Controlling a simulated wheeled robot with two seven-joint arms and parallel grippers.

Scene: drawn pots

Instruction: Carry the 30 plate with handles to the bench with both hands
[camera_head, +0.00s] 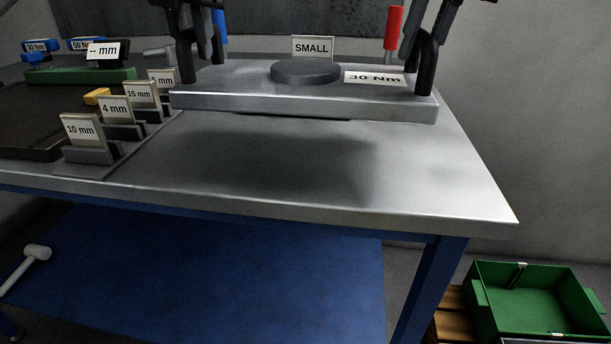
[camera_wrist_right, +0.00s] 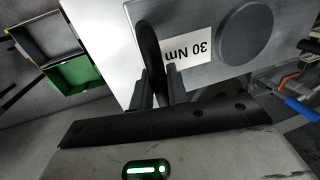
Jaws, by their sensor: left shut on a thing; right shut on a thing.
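The grey 30 Nm plate (camera_head: 300,104) has a round dark disc (camera_head: 305,71) on top, a white "30 Nm" label (camera_head: 375,78) and a black handle at each end. My left gripper (camera_head: 203,42) is shut on the left handle (camera_head: 187,62). My right gripper (camera_head: 412,42) is shut on the right handle (camera_head: 428,68). The plate looks level and appears raised over the bench (camera_head: 440,185), with a broad shadow on the bench top in front of it. In the right wrist view the fingers (camera_wrist_right: 158,88) close around the handle (camera_wrist_right: 150,45) beside the plate (camera_wrist_right: 195,14).
A "SMALL" sign (camera_head: 312,47) stands behind the plate. Several size signs, such as the 10 mm sign (camera_head: 83,130), stand at the left on the bench. A green crate (camera_head: 540,295) is low at the right. A mallet (camera_head: 27,265) lies on the blue lower shelf (camera_head: 220,280). The front right bench top is clear.

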